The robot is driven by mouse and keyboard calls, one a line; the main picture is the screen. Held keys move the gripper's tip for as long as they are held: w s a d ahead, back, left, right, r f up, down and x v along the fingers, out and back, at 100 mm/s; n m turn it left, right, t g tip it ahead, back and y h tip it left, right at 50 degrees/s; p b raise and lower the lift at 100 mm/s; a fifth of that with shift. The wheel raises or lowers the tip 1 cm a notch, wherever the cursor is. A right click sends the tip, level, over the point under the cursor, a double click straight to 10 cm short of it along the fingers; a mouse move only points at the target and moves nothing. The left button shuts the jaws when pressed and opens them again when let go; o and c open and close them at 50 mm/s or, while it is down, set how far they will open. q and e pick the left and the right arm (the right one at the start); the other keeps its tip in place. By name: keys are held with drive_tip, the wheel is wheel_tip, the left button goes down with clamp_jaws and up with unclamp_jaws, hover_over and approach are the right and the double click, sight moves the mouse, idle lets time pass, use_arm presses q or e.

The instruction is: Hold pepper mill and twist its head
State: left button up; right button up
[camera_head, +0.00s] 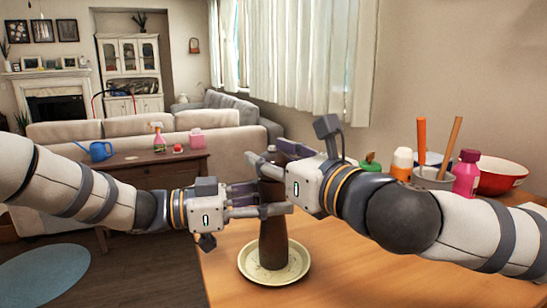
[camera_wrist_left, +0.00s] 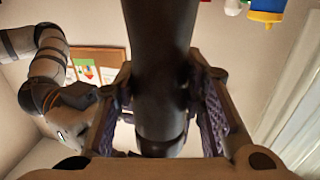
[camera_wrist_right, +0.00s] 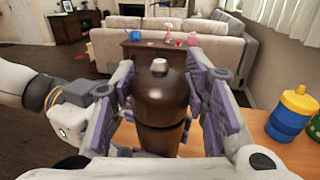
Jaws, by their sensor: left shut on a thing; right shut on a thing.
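The dark brown pepper mill (camera_head: 273,243) stands upright on a cream plate (camera_head: 252,272) on the wooden table. My left gripper (camera_head: 270,207) is shut on the mill's body from the left. The mill's dark body also fills the middle of the left wrist view (camera_wrist_left: 162,70), between the purple-padded fingers (camera_wrist_left: 160,115). My right gripper (camera_head: 262,168) is shut on the mill's head, above the left one. In the right wrist view the rounded head (camera_wrist_right: 160,98) with its silver knob (camera_wrist_right: 159,67) sits between the fingers (camera_wrist_right: 165,105). My grippers hide much of the mill in the head view.
The table's front middle is clear. A side table (camera_head: 150,170) and sofas are behind.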

sight(279, 163)
use_arm(q)
drive_tip(key=shift+s, duration=0.1)
use_arm(e)
drive_tip(key=m+t+h, duration=0.1)
drive_tip(key=m+h, duration=0.1)
drive_tip(key=h, duration=0.1)
drive_tip(key=shift+a+t, duration=0.1)
drive_tip(key=shift+t, duration=0.3)
drive_tip(key=shift+m+h, duration=0.3)
drive_tip(key=shift+h, duration=0.2)
drive_tip(key=o, duration=1.2)
drive_tip(key=v, duration=0.7)
drive_tip(key=shift+s+f, duration=0.1)
drive_tip(key=shift+s, duration=0.15)
use_arm(q)
drive_tip(key=o, duration=1.3)
